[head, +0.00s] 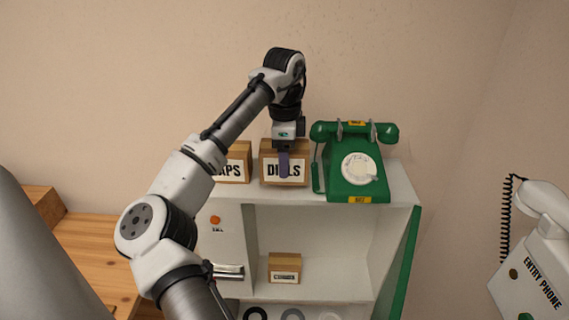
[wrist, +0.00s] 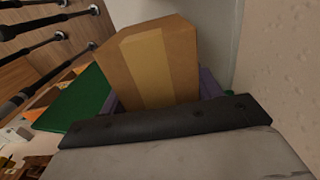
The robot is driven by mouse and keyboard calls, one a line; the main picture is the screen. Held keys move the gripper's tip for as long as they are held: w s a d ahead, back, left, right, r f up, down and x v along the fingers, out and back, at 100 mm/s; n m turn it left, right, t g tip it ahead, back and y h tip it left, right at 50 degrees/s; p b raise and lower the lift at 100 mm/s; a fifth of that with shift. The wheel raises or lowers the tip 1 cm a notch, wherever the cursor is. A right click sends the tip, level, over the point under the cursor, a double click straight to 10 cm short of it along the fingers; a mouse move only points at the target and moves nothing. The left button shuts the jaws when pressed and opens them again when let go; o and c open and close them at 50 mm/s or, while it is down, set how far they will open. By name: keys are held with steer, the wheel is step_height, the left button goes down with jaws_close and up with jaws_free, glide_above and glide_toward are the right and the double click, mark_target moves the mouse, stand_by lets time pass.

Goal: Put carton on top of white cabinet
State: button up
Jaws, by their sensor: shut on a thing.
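A brown carton (head: 299,172) with a white label, part of its lettering hidden by a finger, is at the top of the white cabinet (head: 403,187), between another carton and a green phone. My gripper (head: 284,168) comes down on it from above and is shut on it, a purple finger across its front. In the wrist view the carton (wrist: 157,62), with a lighter tape strip, sits between the purple fingers. Its base looks level with the cabinet top; I cannot tell whether it touches.
A green dial phone (head: 356,170) stands close on the right. A carton labelled "APS" (head: 238,163) stands close on the left. A smaller carton (head: 284,268) sits on the shelf below. A white entry phone (head: 540,250) is at the far right; wooden surfaces (head: 90,250) lie left.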

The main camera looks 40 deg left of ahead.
steer(key=shift+f, duration=1.15)
steer(key=shift+f, duration=0.2)
steer(key=o, duration=1.2)
steer(key=shift+r, duration=0.15)
